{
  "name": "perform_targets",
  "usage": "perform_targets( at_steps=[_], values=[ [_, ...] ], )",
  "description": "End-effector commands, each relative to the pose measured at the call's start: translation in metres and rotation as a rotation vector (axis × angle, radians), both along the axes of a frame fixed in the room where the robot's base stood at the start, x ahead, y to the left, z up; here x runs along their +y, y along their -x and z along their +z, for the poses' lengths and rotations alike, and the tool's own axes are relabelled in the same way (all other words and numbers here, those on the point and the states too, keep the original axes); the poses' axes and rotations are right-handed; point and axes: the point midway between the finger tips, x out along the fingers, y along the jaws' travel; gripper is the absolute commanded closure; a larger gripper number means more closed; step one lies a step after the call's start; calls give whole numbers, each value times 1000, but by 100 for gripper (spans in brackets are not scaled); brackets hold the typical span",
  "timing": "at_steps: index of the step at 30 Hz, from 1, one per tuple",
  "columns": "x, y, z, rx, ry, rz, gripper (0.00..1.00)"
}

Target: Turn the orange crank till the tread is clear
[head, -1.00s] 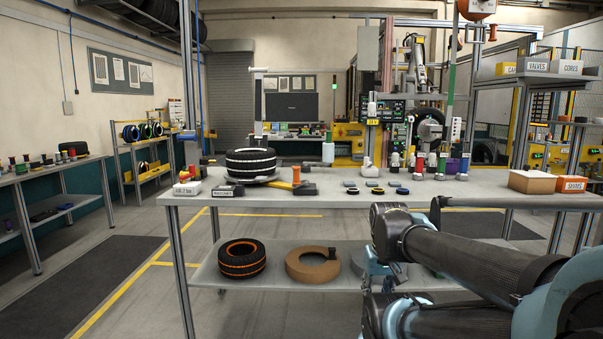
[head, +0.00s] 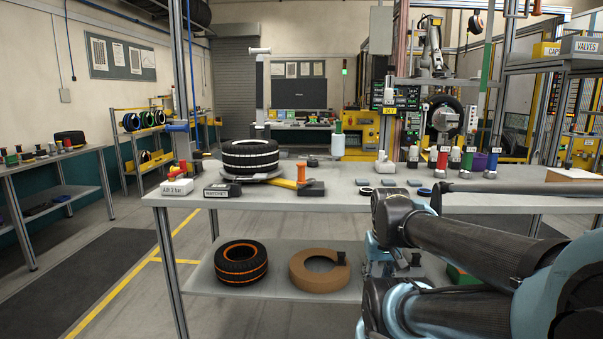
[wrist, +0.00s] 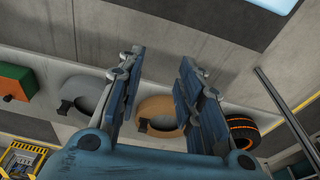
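A black tyre with white tread lines (head: 250,156) lies flat on a round clamp plate on the bench top, left of centre in the head view. Beside it on the right is the crank: a yellow-orange arm (head: 283,183) with an upright orange knob (head: 303,172). A dark block (head: 311,188) sits by the knob. My gripper (wrist: 162,56) shows in the wrist view with its two fingers apart and nothing between them. It is over or near the lower shelf, away from the crank. The crank is not visible in the wrist view.
The bench top (head: 345,203) also holds a white labelled box (head: 181,187), a black labelled block (head: 222,191), small dark pads and several bottles. On the lower shelf lie an orange-striped tyre (head: 241,262) and a brown ring (head: 319,272). Floor left of the bench is clear.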

Motion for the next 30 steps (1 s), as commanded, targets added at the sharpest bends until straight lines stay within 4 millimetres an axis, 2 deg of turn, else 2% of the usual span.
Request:
perform_targets(
  at_steps=[1, 2, 5, 8, 11, 15, 20, 24, 30],
  values=[
    [0, 0, 0, 0, 0, 0, 64],
    [0, 0, 0, 0, 0, 0, 58],
    [1, 6, 10, -10, 0, 7, 57],
    [4, -5, 28, -4, 2, 27, 57],
    [10, -24, 59, 6, 4, 62, 57],
    [22, -58, 112, 27, 9, 131, 57],
    [40, -100, 170, 51, 15, 212, 57],
    [60, -136, 217, 70, 21, 282, 57],
    [94, -188, 276, 99, 30, 383, 57]
  ],
)
